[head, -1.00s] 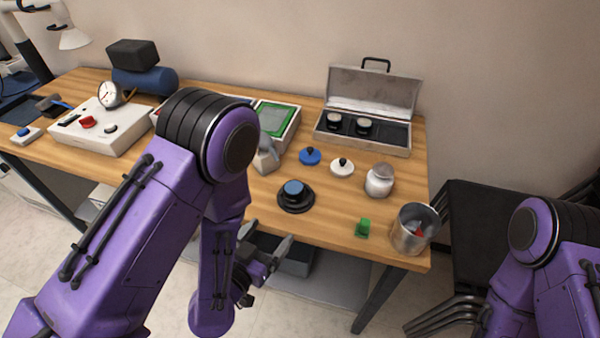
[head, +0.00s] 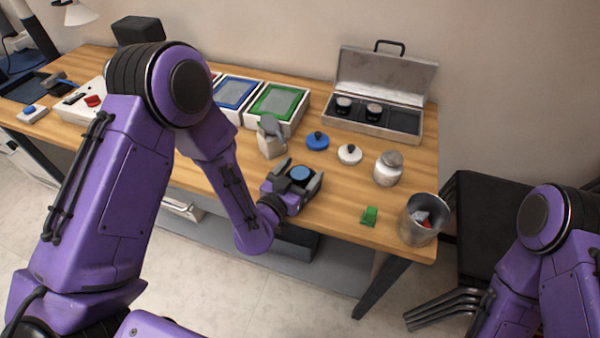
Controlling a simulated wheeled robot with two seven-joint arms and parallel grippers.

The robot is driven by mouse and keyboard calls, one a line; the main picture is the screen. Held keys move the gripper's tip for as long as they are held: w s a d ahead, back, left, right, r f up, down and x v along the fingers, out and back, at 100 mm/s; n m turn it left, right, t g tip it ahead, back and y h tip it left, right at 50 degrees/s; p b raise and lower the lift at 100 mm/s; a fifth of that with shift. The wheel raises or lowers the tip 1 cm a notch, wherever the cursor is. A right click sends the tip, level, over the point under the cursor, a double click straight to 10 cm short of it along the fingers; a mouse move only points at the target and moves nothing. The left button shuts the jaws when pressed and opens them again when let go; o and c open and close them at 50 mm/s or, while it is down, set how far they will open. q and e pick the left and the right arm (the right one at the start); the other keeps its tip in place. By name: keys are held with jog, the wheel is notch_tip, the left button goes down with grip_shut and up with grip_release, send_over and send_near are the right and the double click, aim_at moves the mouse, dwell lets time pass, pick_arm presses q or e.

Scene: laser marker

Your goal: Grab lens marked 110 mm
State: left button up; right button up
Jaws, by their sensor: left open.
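My left gripper (head: 299,176) is open at the front edge of the table, with its fingers on either side of a dark round piece with a blue top (head: 299,173). I cannot tell whether the fingers touch it. Two black lenses with pale tops sit in the open metal case at the back right: the left one (head: 344,105) and the right one (head: 374,111). No 110 mm marking is readable on any of these. My right arm shows at the right edge; its gripper is out of view.
The case (head: 372,128) has its lid up. A blue knobbed disc (head: 318,141), a white knobbed disc (head: 350,154), a white jar (head: 387,169), a green block (head: 370,216) and a metal bin (head: 421,222) stand on the right. Framed trays (head: 301,122) lie behind my gripper.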

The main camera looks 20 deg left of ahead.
pick_arm(q)
jog(key=c, duration=1.1)
jog(key=shift+c, duration=0.2)
jog(key=shift+s+r, duration=0.1)
jog(key=shift+s+r, duration=0.2)
jog(key=shift+s, duration=0.05)
jog(key=s+r, duration=0.1)
jog(key=s, duration=0.1)
jog(key=s+a+r+b, duration=0.1)
jog(key=shift+s+r, duration=0.2)
jog(key=shift+s, duration=0.15)
jog(key=shift+c, duration=0.5)
jog(key=shift+s+a+r+p, duration=0.25)
jog(key=shift+s+r+p, duration=0.25)
jog(key=shift+s+r, duration=0.35)
jog(key=s+a+r+p, duration=0.1)
jog(key=s+r+p, duration=0.2)
jog(key=s+p, duration=0.4)
jog(key=p, duration=0.3)
jog(key=shift+s+a+r, duration=0.15)
jog(key=shift+s+a, duration=0.15)
jog(key=shift+a, duration=0.05)
